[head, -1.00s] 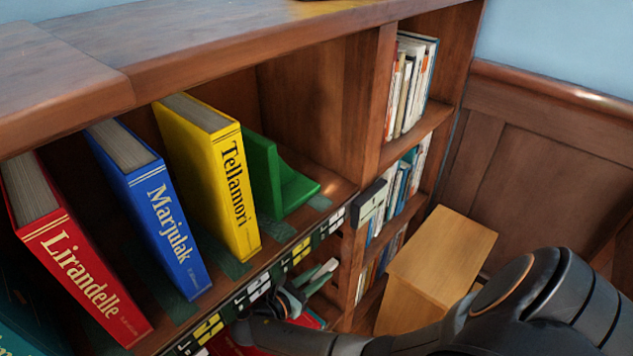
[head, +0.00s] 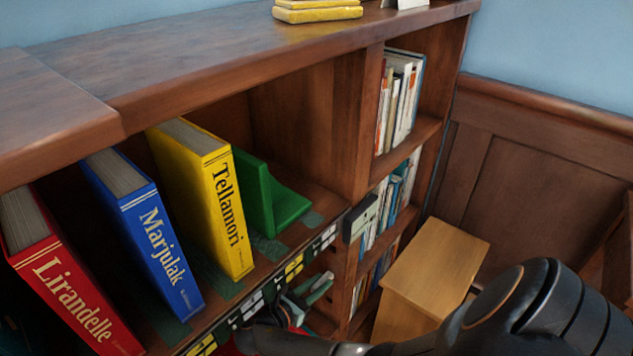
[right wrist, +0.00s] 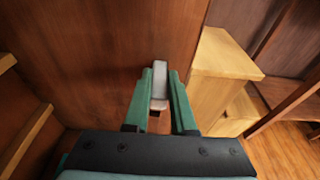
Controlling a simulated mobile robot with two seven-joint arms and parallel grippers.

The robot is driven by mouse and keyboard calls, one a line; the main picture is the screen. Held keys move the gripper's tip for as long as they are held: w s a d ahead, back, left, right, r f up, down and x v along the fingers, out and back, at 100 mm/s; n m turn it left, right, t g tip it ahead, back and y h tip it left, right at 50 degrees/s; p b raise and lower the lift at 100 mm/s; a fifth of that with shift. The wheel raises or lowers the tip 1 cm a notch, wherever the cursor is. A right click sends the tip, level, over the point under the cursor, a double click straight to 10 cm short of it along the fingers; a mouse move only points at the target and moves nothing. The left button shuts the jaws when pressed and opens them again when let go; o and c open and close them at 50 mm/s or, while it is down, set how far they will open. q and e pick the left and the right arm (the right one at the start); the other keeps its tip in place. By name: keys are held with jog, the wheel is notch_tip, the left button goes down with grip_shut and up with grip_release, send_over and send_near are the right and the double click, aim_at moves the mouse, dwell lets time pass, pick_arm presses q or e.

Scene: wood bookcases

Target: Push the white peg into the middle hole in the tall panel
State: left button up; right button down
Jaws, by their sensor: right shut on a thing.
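My right gripper (right wrist: 160,100) is shut on a pale grey-white peg (right wrist: 160,84) between its green fingers in the right wrist view. The peg sticks out beyond the fingertips in front of a tall reddish-brown wood panel (right wrist: 90,50). I cannot tell whether its far end touches the panel. No hole shows in the panel. In the head view my right gripper (head: 312,288) is low beside the bookcase front, partly hidden by its own arm, and the peg cannot be made out there. My left gripper is not in view.
A red book (head: 70,290), a blue book (head: 152,245) and a yellow book (head: 212,205) stand on the shelf beside a green bookend (head: 268,200). A small grey box (head: 360,218) is on the bookcase divider. A light wood cabinet (head: 430,265) stands right of the bookcase.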

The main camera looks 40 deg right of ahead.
aim_at(328, 275)
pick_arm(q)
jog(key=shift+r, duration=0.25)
pick_arm(e)
jog(key=shift+x, duration=0.85)
jog(key=c, duration=0.7)
grip_release()
jog(key=shift+d+r, duration=0.15)
jog(key=shift+r, duration=0.05)
jog(key=shift+o, duration=0.2)
jog(key=shift+s, duration=0.1)
